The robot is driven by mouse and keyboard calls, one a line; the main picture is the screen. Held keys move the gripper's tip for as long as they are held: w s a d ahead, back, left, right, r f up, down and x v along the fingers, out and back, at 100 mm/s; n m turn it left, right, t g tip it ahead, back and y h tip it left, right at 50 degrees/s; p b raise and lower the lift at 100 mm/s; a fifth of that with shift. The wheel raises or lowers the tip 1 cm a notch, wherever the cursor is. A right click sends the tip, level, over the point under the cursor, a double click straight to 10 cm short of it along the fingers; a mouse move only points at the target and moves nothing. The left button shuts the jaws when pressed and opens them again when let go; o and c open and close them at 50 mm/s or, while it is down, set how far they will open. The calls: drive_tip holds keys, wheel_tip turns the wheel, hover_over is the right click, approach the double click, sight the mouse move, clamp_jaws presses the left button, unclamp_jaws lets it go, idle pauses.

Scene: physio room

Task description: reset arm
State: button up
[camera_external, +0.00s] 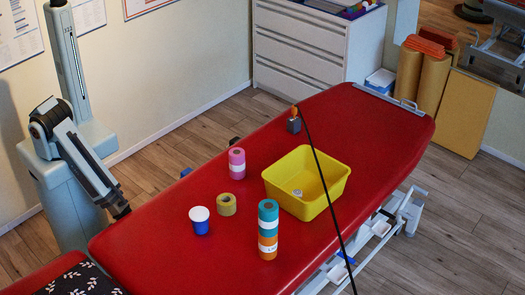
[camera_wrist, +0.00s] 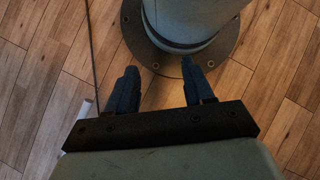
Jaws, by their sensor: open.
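My gripper (camera_external: 119,210) hangs at the left edge of the red treatment table, with my arm folded down from its column. In the wrist view my gripper (camera_wrist: 158,77) has its two dark fingers well apart with nothing between them. It is open and empty. That view looks down at the wooden floor (camera_wrist: 50,70) and my round base plate. My gripper is well to the left of the objects on the table.
The red table (camera_external: 150,250) bears a yellow bin (camera_external: 325,200) with a small item inside, a blue-white cup (camera_external: 200,222), a yellow tape roll (camera_external: 227,205), a pink roll (camera_external: 237,160), stacked teal and orange rolls (camera_external: 268,225) and a small dark block (camera_external: 294,125). A black cable (camera_external: 328,195) crosses the view.

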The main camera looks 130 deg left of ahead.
drive_tip(key=d+m+y, duration=0.1)
drive_tip(key=m, duration=0.1)
drive_tip(key=s+d+m+y, duration=0.1)
drive_tip(key=m, duration=0.1)
drive_tip(key=d+r+m+y, duration=0.1)
drive_tip(key=m, duration=0.2)
drive_tip(key=shift+s+d+r, duration=0.1)
drive_tip(key=shift+s+d, duration=0.2)
idle(0.5)
